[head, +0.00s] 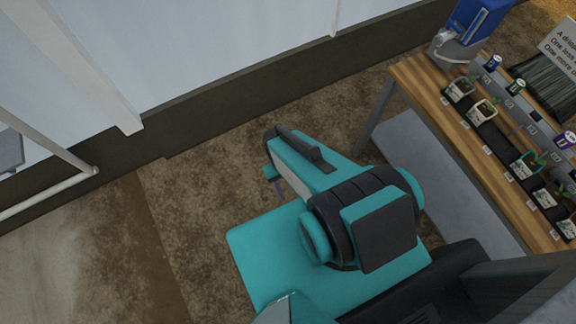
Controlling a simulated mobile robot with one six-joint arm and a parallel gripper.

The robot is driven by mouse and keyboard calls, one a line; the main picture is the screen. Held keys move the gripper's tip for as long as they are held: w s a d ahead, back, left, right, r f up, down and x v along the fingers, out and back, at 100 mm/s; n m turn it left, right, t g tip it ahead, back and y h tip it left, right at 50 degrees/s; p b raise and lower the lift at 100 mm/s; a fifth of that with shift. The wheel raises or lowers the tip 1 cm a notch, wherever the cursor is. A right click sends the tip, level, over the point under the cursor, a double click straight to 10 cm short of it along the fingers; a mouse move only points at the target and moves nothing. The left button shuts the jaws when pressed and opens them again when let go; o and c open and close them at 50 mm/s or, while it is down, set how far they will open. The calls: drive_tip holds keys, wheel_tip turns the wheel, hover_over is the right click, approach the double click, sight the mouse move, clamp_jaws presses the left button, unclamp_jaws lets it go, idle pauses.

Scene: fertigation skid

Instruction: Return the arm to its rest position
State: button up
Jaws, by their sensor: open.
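My arm (345,215), teal and dark grey, is folded over my own teal body in the lower middle of the head view. One link (300,165) points up and left, above the brown floor. Its far end is dark, and small parts show beneath it. I cannot make out my gripper or its fingers; the arm seems to hide them. No held object shows.
A wooden-topped bench (440,105) with a grey lower shelf (425,165) stands at right. It carries several small potted plants (481,111), a blue device (478,20) and a sign (562,42). A pale wall and white rail (50,195) are at left. Floor between is clear.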

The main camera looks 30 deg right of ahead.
wheel_tip(320, 180, down, 9)
drive_tip(key=b, duration=0.9)
drive_tip(key=shift+s, duration=0.2)
